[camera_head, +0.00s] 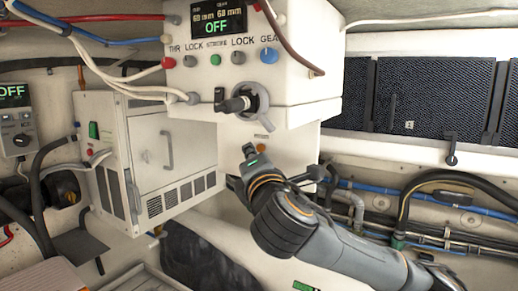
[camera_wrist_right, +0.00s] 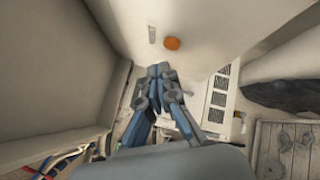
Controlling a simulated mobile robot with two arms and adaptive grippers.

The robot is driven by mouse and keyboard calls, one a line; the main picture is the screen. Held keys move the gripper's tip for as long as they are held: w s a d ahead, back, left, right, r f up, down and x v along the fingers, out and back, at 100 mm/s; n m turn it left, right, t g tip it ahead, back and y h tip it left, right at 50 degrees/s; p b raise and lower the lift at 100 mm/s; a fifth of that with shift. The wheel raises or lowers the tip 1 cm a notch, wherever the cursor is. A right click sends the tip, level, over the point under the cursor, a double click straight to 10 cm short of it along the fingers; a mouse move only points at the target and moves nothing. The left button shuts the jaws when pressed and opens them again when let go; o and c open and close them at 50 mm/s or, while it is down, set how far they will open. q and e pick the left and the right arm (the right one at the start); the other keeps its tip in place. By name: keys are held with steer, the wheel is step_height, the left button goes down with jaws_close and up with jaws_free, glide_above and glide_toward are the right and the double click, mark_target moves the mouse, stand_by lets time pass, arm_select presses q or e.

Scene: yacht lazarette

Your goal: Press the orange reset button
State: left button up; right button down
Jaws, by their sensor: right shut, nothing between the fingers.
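My right gripper (camera_head: 249,151) is just below the button in the head view. In the wrist view its grey and blue fingers (camera_wrist_right: 159,70) are together, with nothing between them. A gap in the picture separates fingertips and button; contact is not visible. My left gripper is not in view.
The white control box (camera_head: 325,95) with knobs and a lever (camera_head: 240,103) overhangs above the button. A vented white cabinet (camera_head: 150,150) stands at left. Hoses and pipes (camera_head: 440,195) run along the right wall. Cables (camera_head: 100,65) hang at upper left.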

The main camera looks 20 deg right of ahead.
steer(key=s+a, duration=0.3)
steer(key=shift+a+r+p, duration=0.25)
steer(key=shift+a+p, duration=0.1)
steer(key=shift+p, duration=0.05)
stand_by(0.5)
